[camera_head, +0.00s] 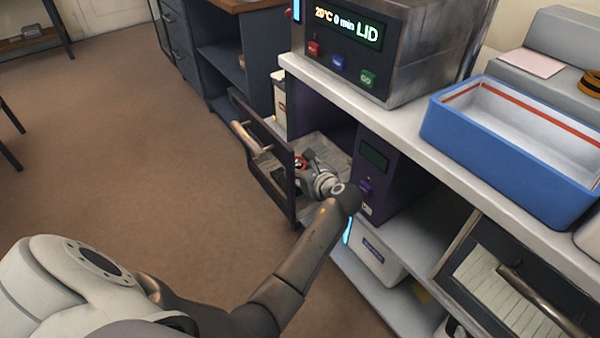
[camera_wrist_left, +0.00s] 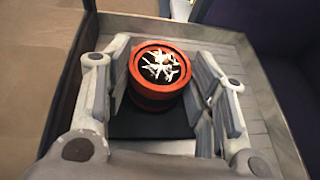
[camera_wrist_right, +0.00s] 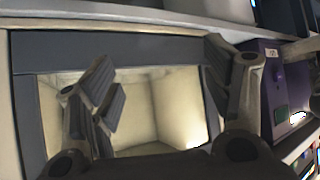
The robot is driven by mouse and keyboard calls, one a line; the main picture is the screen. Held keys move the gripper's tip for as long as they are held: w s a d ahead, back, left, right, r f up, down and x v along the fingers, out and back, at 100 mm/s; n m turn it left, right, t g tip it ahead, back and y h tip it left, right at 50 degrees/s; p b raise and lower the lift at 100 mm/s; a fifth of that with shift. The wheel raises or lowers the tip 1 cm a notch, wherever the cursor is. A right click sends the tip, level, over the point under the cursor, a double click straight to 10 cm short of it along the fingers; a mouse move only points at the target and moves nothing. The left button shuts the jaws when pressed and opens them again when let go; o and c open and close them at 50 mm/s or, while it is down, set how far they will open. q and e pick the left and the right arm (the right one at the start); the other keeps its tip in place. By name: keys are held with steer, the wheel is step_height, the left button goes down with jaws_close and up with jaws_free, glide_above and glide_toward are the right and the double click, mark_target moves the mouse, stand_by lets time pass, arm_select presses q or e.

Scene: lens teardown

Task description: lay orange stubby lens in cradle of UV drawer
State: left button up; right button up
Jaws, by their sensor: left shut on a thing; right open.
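The orange stubby lens (camera_wrist_left: 154,96) has an orange rim and a dark face with white marks. My left gripper (camera_wrist_left: 160,85) has its fingers shut on the lens from both sides. In the head view, a little of the lens (camera_head: 300,163) shows beside my left gripper (camera_head: 308,168), inside the pulled-out UV drawer (camera_head: 273,180). A black pad (camera_wrist_left: 145,124), possibly the cradle, shows below the lens; contact cannot be told. My right gripper (camera_wrist_right: 160,95) is open and empty in the right wrist view, and out of the head view.
The drawer belongs to a purple unit (camera_head: 385,165) on a shelf under the counter. A metal oven-like box (camera_head: 400,60) and a blue bin (camera_head: 500,145) stand on the counter. My right gripper faces a dark-framed opening with a pale, lit interior (camera_wrist_right: 180,100). The floor at left is open.

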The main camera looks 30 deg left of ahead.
arm_select(q)
steer(key=shift+f, duration=0.5)
arm_select(e)
steer(key=shift+w+a+r+t, duration=0.35)
steer(key=shift+w+r+t, duration=0.35)
steer(key=shift+w+r, duration=0.15)
steer(key=shift+s+f, duration=0.1)
arm_select(q)
steer(key=o, duration=0.7)
steer(key=shift+f, duration=0.1)
steer(key=o, duration=0.4)
arm_select(e)
steer(key=shift+f, duration=0.1)
